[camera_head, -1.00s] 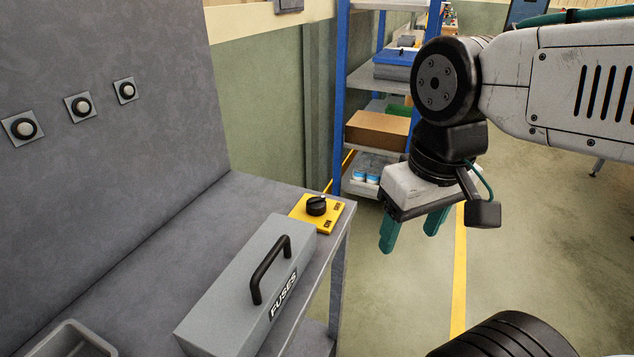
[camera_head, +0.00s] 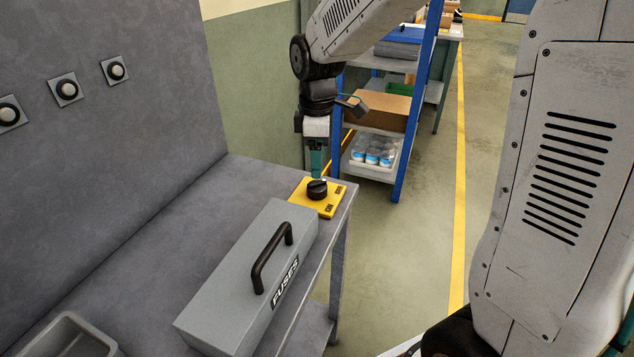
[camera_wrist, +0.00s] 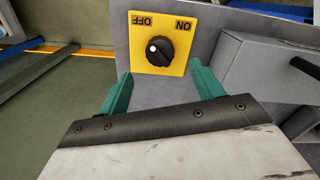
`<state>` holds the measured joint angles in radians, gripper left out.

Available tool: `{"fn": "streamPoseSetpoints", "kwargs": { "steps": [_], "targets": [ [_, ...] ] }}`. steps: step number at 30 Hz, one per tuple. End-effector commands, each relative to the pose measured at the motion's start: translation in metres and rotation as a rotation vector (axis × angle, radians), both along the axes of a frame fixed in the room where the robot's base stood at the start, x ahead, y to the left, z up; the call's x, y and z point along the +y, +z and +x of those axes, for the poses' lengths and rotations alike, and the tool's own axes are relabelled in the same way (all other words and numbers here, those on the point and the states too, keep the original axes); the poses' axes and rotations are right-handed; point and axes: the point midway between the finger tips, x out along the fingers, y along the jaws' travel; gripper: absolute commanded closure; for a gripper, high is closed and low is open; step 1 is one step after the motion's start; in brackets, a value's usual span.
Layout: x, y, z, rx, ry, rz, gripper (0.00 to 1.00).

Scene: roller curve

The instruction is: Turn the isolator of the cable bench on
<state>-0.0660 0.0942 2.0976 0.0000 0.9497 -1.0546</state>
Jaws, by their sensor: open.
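The isolator is a yellow plate (camera_head: 306,205) with a round black knob (camera_head: 317,190), on the far right corner of the grey bench. In the wrist view the plate (camera_wrist: 175,69) shows OFF and ON labels upside down, OFF at left and ON at right. The knob (camera_wrist: 166,50) has a white dot on its left side, toward OFF. My gripper (camera_head: 317,172) points down just above and behind the knob in the head view. In the wrist view my green fingers (camera_wrist: 160,78) are apart and empty, just short of the knob; contact cannot be told.
A grey FUSES box (camera_head: 240,290) with a black handle stands beside the plate on the bench (camera_head: 180,215). A grey tray (camera_head: 65,335) lies nearer. A grey panel with round buttons rises at left.

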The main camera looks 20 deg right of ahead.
Motion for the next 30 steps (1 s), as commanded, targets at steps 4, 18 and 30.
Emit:
{"fn": "streamPoseSetpoints", "kwargs": {
  "steps": [4, 18, 30],
  "targets": [
    [0.000, -0.018, 0.001, 0.004, 0.005, 0.000, 0.34],
    [0.000, -0.074, 0.000, 0.000, 0.002, -0.001, 0.34],
    [0.000, -0.075, 0.000, 0.000, 0.002, -0.001, 0.73]
  ]
}}
